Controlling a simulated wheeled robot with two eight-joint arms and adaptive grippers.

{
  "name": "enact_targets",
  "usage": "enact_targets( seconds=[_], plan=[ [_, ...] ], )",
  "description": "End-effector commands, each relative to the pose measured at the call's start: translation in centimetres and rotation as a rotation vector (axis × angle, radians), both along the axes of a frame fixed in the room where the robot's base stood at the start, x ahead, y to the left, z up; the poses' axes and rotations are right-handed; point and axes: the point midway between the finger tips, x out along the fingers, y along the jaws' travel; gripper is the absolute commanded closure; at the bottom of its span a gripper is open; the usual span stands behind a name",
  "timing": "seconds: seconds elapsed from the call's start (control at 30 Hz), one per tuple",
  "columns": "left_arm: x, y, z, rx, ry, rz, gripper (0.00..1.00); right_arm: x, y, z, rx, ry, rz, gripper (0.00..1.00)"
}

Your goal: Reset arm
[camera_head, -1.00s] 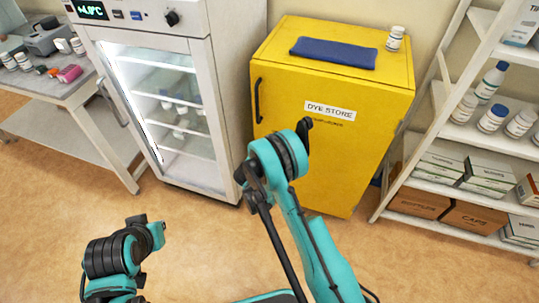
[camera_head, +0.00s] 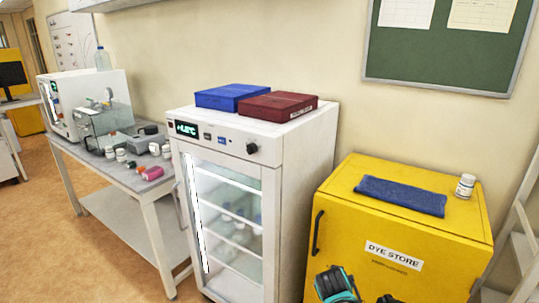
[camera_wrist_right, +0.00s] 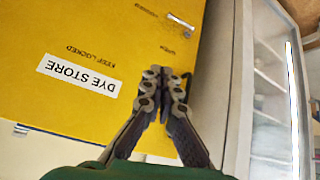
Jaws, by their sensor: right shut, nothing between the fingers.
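My right gripper (camera_wrist_right: 165,75) shows in the right wrist view with its two dark fingers together and nothing between them. It is in front of the yellow dye store cabinet (camera_wrist_right: 105,40), whose label appears upside down there. In the head view, a teal and black part of my arm shows low, in front of the same yellow cabinet (camera_head: 400,225). My left gripper is in neither current view.
A white glass-door fridge (camera_head: 300,160) stands left of the cabinet, with a blue box (camera_head: 232,96) and a dark red box (camera_head: 276,106) on top. A bench (camera_head: 130,178) is farther left.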

Motion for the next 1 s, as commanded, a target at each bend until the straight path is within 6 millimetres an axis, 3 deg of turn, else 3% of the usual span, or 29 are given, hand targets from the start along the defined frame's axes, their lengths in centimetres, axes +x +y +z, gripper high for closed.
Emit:
enact_targets(
  seconds=[0.03, 0.2, 0.5, 0.7, 1.0],
  plan=[
    [0.0, 0.0, 0.0, 0.0, 0.0, 0.0, 1.0, -2.1, -0.1, 1.2, 0.01, 0.013, 0.021, 1.0],
    [0.0, 0.0, 0.0, 0.0, 0.0, 0.0, 1.0, -8.4, 0.2, 3.8, 0.045, 0.049, 0.105, 1.0],
    [0.0, 0.0, 0.0, 0.0, 0.0, 0.0, 1.0, -18.5, 1.8, 4.6, 0.1, 0.076, 0.25, 1.0],
    [0.0, 0.0, 0.0, 0.0, 0.0, 0.0, 1.0, -21.5, 2.5, 4.0, 0.119, 0.076, 0.302, 1.0],
    [0.0, 0.0, 0.0, 0.0, 0.0, 0.0, 1.0, -21.9, 2.6, 3.9, 0.12, 0.075, 0.31, 1.0]
  ],
)
